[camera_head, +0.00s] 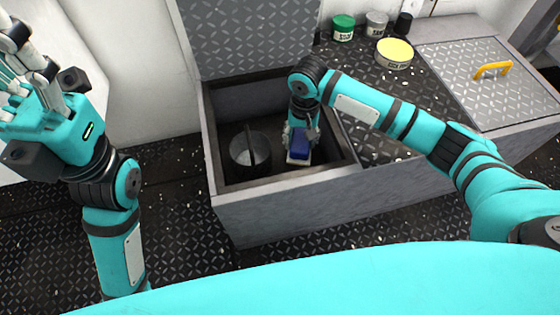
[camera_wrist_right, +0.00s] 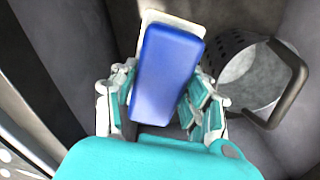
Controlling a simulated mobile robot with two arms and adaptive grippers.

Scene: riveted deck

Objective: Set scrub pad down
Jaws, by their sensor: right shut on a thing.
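The scrub pad (camera_head: 298,149) is a blue block with a whitish layer under it. My right gripper (camera_head: 301,134) reaches down into the open deck locker (camera_head: 285,205) and is shut on the pad. In the right wrist view the blue block (camera_wrist_right: 167,72) sits between the fingers (camera_wrist_right: 166,98), with the pale layer showing past its far end. The pad is low inside the locker, right of a grey bucket. I cannot tell whether its underside touches the floor. My left gripper (camera_head: 28,75) is at the far left, raised, empty, with its fingers spread.
The bucket (camera_head: 236,150), with perforated sides and a dark handle, also shows in the right wrist view (camera_wrist_right: 282,80). The locker's lid (camera_head: 240,40) stands open behind.

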